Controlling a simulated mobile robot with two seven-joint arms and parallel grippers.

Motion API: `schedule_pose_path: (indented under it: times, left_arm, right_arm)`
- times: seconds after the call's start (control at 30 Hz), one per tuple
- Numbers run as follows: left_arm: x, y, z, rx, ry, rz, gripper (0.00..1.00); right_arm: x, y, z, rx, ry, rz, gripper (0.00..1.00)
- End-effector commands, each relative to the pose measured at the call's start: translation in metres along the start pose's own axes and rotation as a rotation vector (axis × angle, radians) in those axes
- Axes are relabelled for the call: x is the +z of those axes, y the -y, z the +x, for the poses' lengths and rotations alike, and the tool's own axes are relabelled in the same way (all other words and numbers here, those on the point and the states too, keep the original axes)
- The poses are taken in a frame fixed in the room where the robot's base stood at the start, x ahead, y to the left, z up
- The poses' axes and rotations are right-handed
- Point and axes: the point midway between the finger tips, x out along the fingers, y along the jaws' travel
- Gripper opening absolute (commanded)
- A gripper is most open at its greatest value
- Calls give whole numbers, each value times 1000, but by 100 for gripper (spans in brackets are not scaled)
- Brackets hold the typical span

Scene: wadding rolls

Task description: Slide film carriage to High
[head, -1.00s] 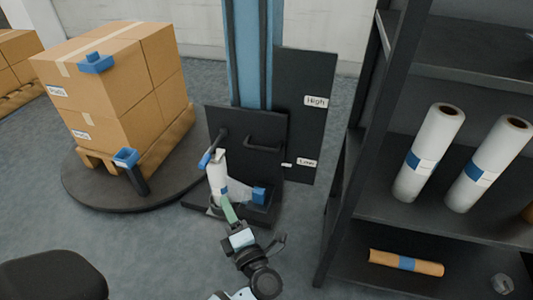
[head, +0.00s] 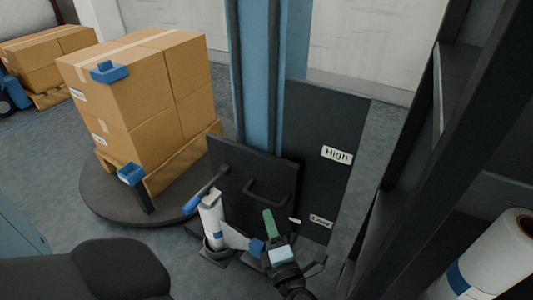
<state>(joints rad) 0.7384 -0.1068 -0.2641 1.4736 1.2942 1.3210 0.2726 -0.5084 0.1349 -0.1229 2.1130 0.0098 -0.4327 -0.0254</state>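The film carriage (head: 228,165) is a dark panel with a black bar handle (head: 266,192) on its front, low on the blue mast (head: 261,80). Its small white pointer (head: 295,220) is level with the "Low" label (head: 320,221). The "High" label (head: 336,153) is further up the black backboard (head: 318,120). A white film roll (head: 211,218) stands upright at the carriage's left. My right gripper is not in view.
Stacked cartons (head: 140,95) on a pallet stand on the round turntable (head: 105,200) at left. A dark shelf frame (head: 440,130) rises close at right, with a white roll (head: 490,258) near it. Grey floor is open between the turntable and the front.

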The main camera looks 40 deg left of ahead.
Motion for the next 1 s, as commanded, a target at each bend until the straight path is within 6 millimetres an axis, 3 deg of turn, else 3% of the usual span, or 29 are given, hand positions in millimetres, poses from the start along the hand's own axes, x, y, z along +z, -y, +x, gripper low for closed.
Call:
schedule_pose_path:
  times: [0.27,0.6,0.97,1.0]
  left_arm:
    - [0,0,32,6,-1,1,38]
    - [0,0,73,3,0,0,38]
    - [0,0,78,1,0,0,38]
    - [0,0,78,1,0,0,34]
  right_arm:
    - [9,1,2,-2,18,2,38]
    - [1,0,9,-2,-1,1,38]
    - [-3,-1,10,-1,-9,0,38]
    - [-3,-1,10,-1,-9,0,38]
